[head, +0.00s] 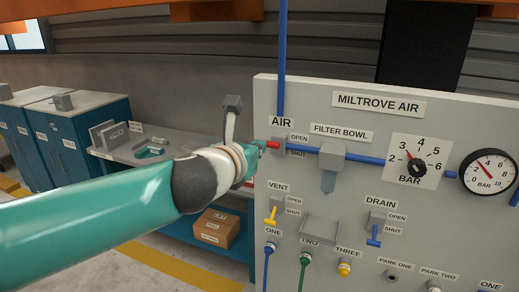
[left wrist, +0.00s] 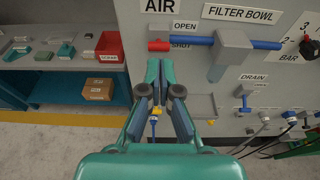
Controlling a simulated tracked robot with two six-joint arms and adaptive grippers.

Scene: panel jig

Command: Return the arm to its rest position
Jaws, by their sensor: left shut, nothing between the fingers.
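My left arm reaches in from the left in the head view, and its gripper (head: 256,148) is just left of the red AIR valve handle (head: 271,145). In the left wrist view the gripper's fingers (left wrist: 165,66) are closed together with nothing between them. The red handle (left wrist: 158,45) lies sideways above the fingertips there, by the OPEN and SHUT labels. A small gap seems to separate them, but I cannot be sure of contact. My right gripper is in neither view.
The upright panel (head: 300,180) carries the filter bowl (head: 330,160), the yellow VENT handle (head: 271,215), the blue DRAIN handle (head: 374,235), a dial and hose ports. A bench (head: 120,152) with loose parts stands left. Hoses hang low at right in the left wrist view.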

